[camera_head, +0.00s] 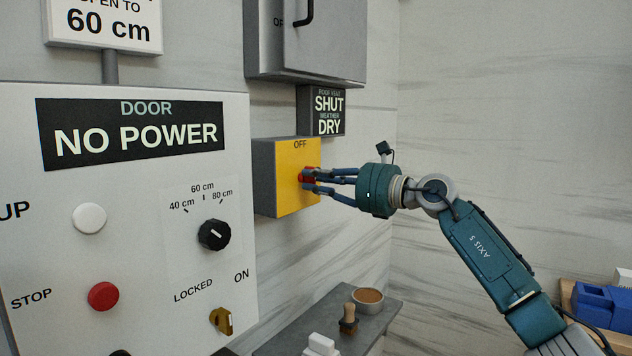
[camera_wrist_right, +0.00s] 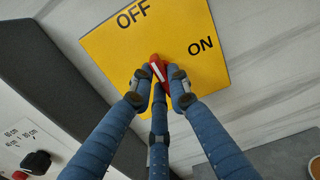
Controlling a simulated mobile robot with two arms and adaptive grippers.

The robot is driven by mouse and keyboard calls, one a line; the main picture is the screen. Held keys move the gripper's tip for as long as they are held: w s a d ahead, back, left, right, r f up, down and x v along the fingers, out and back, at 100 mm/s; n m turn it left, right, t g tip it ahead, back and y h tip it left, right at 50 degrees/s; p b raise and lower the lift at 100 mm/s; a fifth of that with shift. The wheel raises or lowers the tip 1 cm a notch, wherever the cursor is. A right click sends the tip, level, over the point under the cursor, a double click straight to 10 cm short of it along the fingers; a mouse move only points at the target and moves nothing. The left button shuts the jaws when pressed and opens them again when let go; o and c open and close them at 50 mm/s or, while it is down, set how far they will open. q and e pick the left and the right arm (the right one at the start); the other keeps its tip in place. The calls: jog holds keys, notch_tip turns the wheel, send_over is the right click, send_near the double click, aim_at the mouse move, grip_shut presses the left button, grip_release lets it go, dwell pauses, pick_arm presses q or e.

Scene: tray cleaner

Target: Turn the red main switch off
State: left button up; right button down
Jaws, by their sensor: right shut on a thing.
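The red main switch (camera_head: 303,177) sits on a yellow plate (camera_head: 289,160) on the front of a grey box. OFF is printed at the top of the plate. In the right wrist view the red handle (camera_wrist_right: 157,66) has a white line that tilts up and left, roughly toward OFF and away from ON. My right gripper (camera_head: 311,180) is shut on the red switch, and its blue fingers (camera_wrist_right: 160,82) hide part of the handle. The door display (camera_head: 130,135) reads NO POWER. My left gripper is not in view.
Left of the box is a panel with a white button (camera_head: 89,218), a red stop button (camera_head: 103,296), a black dial (camera_head: 214,235) and a yellow key (camera_head: 221,321). A grey cabinet (camera_head: 325,40) hangs above.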

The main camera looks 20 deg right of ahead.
jog(key=shift+f, duration=0.2)
jog(key=c, duration=1.7)
grip_release()
jog(key=shift+r, duration=0.1)
jog(key=shift+o, duration=0.2)
jog(key=v, duration=1.2)
